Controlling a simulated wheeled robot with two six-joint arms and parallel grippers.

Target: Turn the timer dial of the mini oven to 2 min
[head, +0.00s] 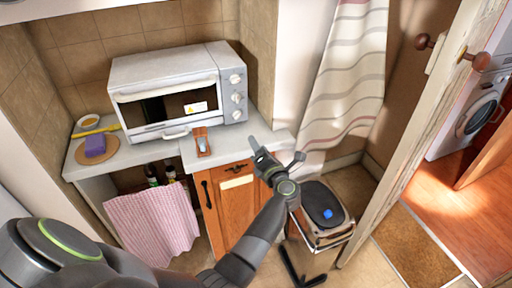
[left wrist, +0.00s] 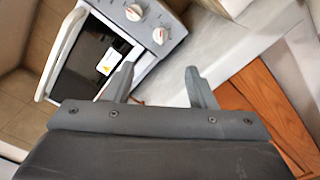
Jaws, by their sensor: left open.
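The white mini oven (head: 165,72) stands on the counter against the tiled wall, its door shut. Three white dials run down its right-hand panel: upper (head: 235,79), middle (head: 237,98) and lower (head: 237,115). I cannot read which is the timer or their settings. My left gripper (head: 277,149) is open and empty, in front of and to the right of the oven, apart from the dials. In the left wrist view two dials show beyond the open fingers (left wrist: 158,68): one dial (left wrist: 134,12) and another (left wrist: 159,36). My right gripper does not show.
The grey counter (head: 160,152) carries a purple sponge (head: 95,146) on a round board, a small bowl (head: 88,121) and a small orange-brown holder (head: 202,141). Below are a wooden cabinet (head: 236,210) and a pink towel (head: 152,225). A bin (head: 323,204) stands to the right.

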